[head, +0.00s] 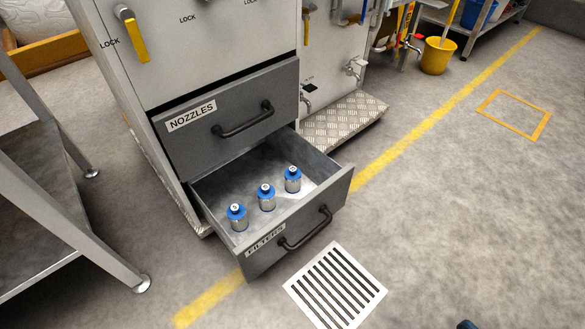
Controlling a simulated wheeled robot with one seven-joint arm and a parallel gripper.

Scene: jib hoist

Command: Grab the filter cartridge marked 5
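Three filter cartridges with silver bodies and blue tops stand upright in a row in the open drawer labelled FILTERS (296,241). They are the left cartridge (238,222), the middle cartridge (267,202) and the right cartridge (292,184). Each has a small white mark on its cap. The marks are too small to read surely, so I cannot tell which one is 5. The cartridges stand apart from each other, and their tops are uncovered. My gripper is not recognisable in view.
The shut NOZZLES drawer (205,140) is directly above. A metal-framed table (60,205) stands at left. A tread-plate step (345,122) lies right of the cabinet. A floor grate (335,285) lies before the drawer. Floor at right is clear; a yellow bucket (437,57) stands farther back.

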